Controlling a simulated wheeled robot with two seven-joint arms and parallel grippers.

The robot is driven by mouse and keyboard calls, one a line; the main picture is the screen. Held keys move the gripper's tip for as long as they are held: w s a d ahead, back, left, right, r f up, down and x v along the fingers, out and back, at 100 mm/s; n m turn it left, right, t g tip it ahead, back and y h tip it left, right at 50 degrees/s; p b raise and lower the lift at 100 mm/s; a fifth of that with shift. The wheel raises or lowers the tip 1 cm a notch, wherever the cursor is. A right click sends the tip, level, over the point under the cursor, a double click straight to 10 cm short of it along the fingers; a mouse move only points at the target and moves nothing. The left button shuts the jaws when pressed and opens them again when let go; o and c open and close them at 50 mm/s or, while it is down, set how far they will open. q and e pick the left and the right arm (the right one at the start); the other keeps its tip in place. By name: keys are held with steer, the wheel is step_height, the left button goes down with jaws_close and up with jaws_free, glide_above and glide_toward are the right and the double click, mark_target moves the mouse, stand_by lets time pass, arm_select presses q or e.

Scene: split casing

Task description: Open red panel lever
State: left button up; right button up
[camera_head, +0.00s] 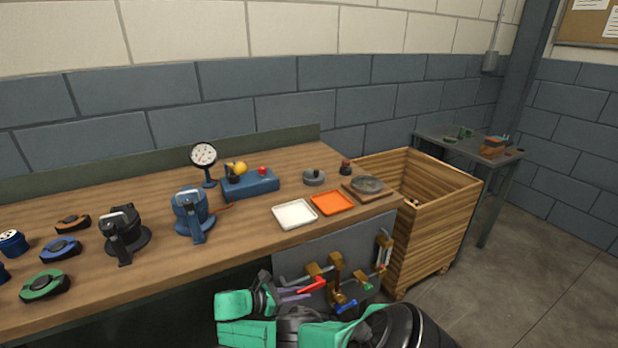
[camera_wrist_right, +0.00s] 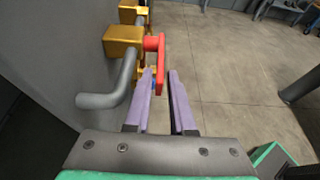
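The red lever (camera_head: 312,286) sits on a brass valve body on the grey panel (camera_head: 320,255) at the front of the workbench. In the right wrist view the red lever (camera_wrist_right: 156,52) hangs down from its brass fitting (camera_wrist_right: 122,40), just ahead of my fingertips. My right gripper (camera_wrist_right: 160,76) has purple fingers held apart, with a gap between them. The lever's lower end appears at the mouth of this gap; I cannot tell if it touches a finger. In the head view my right gripper (camera_head: 297,294) is left of the lever. My left gripper is not in view.
A blue lever (camera_head: 346,305) and a green handle (camera_head: 368,287) are on the same panel. A grey bent pipe (camera_wrist_right: 112,88) sticks out left of my fingers. A wooden crate (camera_head: 430,215) stands right of the panel. Trays and tools rest on the workbench (camera_head: 150,265).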

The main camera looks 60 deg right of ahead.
steer(key=b+v, duration=0.1)
steer(key=v, duration=1)
steer(key=shift+f, duration=0.1)
steer(key=s+a+f+t+y, duration=0.15)
steer(key=s+f, duration=0.25)
steer(key=f, duration=0.4)
steer(key=s+a+f+m+t+y, duration=0.1)
steer(key=s+a+f+y, duration=0.15)
steer(key=f, duration=0.55)
steer(key=s+a+f+t+y, duration=0.15)
steer(key=s+f, duration=0.25)
steer(key=f, duration=0.4)
steer(key=s+a+f+m+t+y, duration=0.1)
steer(key=s+a+f+m+y, duration=0.1)
steer(key=s, duration=0.4)
steer(key=s+a+f+m+t+y, duration=0.1)
steer(key=s+a+f+m+y, duration=0.1)
steer(key=s+f, duration=0.3)
steer(key=s+a+f+m+t+y+p, duration=0.1)
steer(key=s+a+f+m+t+y, duration=0.1)
steer(key=s, duration=0.6)
step_height(320, 180, down, 2)
steer(key=shift+a+f+m, duration=0.15)
steer(key=shift+a+m, duration=0.45)
steer(key=shift+m, duration=0.5)
